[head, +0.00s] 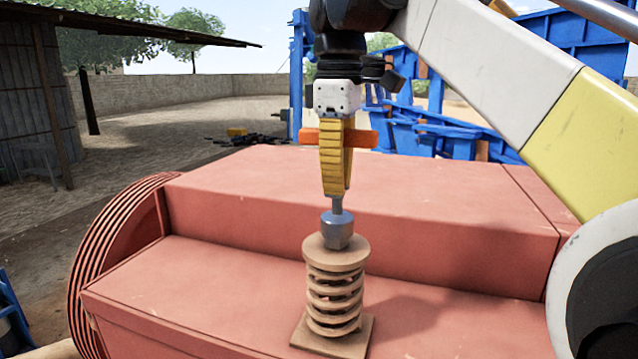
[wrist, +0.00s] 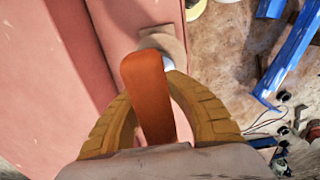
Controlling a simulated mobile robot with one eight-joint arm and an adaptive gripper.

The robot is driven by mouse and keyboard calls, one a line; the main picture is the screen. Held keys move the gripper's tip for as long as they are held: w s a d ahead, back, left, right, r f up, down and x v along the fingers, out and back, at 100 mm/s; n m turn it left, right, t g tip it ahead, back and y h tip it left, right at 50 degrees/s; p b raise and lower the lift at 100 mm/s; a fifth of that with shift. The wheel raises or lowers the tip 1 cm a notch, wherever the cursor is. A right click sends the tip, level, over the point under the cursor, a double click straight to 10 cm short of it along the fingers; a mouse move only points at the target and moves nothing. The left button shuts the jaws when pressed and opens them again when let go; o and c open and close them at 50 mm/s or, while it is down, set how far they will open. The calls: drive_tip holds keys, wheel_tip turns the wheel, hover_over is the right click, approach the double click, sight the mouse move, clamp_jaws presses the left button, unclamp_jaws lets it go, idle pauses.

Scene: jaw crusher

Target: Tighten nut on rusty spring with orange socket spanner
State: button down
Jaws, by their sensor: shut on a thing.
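The rusty spring (head: 335,298) stands upright on a square base plate on the red machine, with a round plate on its top. My gripper (head: 336,185) is above the spring with its yellow fingers shut on the orange socket spanner. The spanner's orange handle (head: 309,136) lies crosswise between the fingers, and its shaft and grey socket (head: 337,229) point down. The socket sits at the middle of the spring's top plate. The nut is hidden, so I cannot tell how the socket fits it. In the wrist view the orange handle (wrist: 148,95) covers most of the spring.
The red machine housing (head: 400,200) has a raised step behind the spring. A ribbed red wheel guard (head: 110,255) is at its left end. Blue frames (head: 440,130) stand behind at right. A shed (head: 35,110) is at far left. The air around the spring is clear.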

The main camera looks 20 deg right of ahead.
drive_tip(key=shift+r, duration=0.25)
drive_tip(key=shift+r+p, duration=1.35)
drive_tip(key=shift+p, duration=0.2)
drive_tip(key=shift+f, duration=0.1)
